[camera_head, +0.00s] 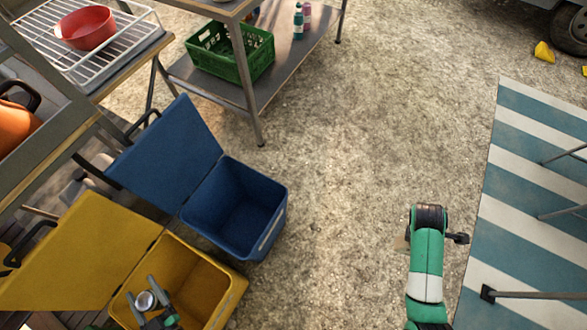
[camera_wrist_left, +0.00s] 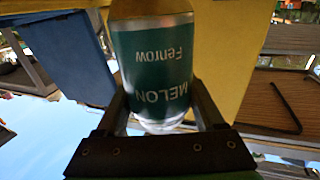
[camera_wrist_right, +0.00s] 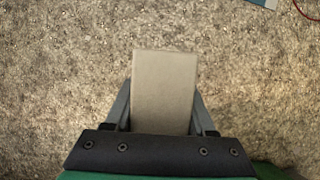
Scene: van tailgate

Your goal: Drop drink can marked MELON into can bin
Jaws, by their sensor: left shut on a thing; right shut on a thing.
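The drink can (camera_head: 145,300) is silver-topped in the head view. In the left wrist view the can (camera_wrist_left: 155,68) has a green label reading MELON and Fenrow, upside down in the picture. My left gripper (camera_head: 143,296) is shut on the can, with a finger on each side. In the head view both appear over the open yellow box (camera_head: 215,308); I cannot tell how deep they are. No label marks which box is the can bin. My right gripper (camera_wrist_right: 163,105) is shut on a plain beige block (camera_wrist_right: 164,85) above the gravel.
An open blue box (camera_head: 262,222) stands beside the yellow one, its lid (camera_head: 165,150) leaning left. A green crate (camera_head: 230,55) sits on a shelf behind. A striped mat (camera_head: 520,200) lies at right. The middle gravel is clear.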

